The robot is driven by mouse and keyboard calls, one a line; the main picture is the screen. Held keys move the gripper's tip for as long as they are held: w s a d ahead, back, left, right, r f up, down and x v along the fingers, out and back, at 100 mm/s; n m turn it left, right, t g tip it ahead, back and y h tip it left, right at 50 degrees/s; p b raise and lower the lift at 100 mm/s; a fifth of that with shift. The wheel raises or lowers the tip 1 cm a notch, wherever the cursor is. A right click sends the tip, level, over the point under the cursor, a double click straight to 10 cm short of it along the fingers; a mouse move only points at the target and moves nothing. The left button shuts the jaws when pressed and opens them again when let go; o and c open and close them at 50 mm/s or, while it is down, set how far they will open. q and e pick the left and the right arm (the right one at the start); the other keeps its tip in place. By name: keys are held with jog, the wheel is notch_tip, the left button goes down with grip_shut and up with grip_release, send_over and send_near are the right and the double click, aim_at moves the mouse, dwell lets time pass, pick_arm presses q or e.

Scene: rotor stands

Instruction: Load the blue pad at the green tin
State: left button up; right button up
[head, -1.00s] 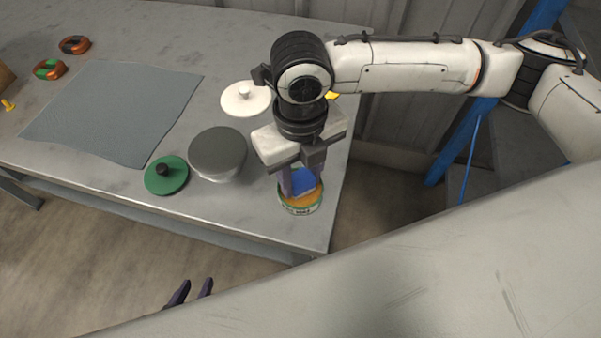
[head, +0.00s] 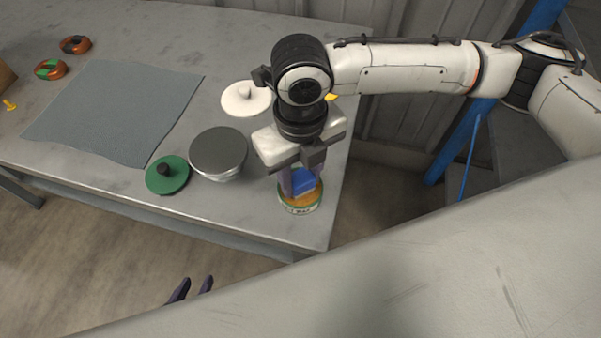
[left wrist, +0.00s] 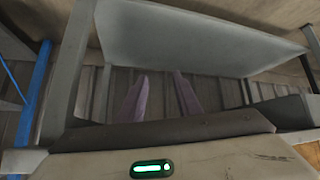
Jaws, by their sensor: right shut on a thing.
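The blue pad (head: 302,182) is between the fingers of my right gripper (head: 300,187), which is shut on it. The pad is at the top of the green tin (head: 302,209), a short round tin with an orange-brown top and a green and white label. The pad appears to touch the tin's top, but the fingers partly hide the contact. The tin stands near the table's front right corner. My left gripper (head: 191,290) is low in front of the table, its two dark fingers apart and empty; they also show in the left wrist view (left wrist: 156,98).
A dark-topped round stand (head: 218,149), a green disc with black knob (head: 167,174) and a white knobbed disc (head: 246,97) are left of the tin. The table's front edge is close.

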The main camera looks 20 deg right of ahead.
aim_at(301, 176)
jog(key=shift+s+f, duration=0.1)
jog(key=shift+f, duration=0.05)
dwell(0.3)
